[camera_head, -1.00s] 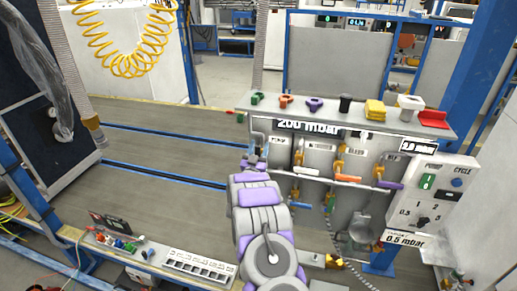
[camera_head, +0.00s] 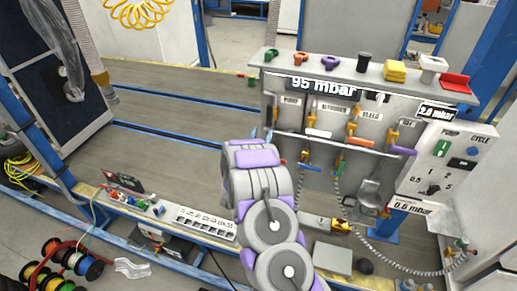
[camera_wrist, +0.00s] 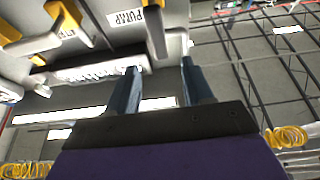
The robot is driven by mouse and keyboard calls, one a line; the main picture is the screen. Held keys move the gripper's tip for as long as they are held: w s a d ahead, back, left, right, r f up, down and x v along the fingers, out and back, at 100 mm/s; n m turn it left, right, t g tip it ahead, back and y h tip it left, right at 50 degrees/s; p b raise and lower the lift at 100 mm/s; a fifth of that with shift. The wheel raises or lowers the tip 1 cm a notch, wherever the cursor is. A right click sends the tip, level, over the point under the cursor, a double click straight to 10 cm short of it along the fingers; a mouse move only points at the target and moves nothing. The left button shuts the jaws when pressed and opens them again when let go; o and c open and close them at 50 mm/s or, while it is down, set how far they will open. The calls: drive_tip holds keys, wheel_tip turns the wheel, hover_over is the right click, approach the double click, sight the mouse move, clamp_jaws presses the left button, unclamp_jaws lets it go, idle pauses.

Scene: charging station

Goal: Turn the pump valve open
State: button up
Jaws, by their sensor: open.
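The valve panel (camera_head: 340,120) in the head view has yellow valves with coloured handles. I cannot tell whether the left finger touches the handle.
An orange handle (camera_head: 347,141) and a purple handle (camera_head: 401,150) are right of the white one. A control box (camera_head: 447,165) is at the right. The shelf above holds several coloured parts.

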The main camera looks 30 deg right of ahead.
drive_tip(key=shift+b+v, duration=0.9)
drive_tip(key=shift+v, duration=1.35)
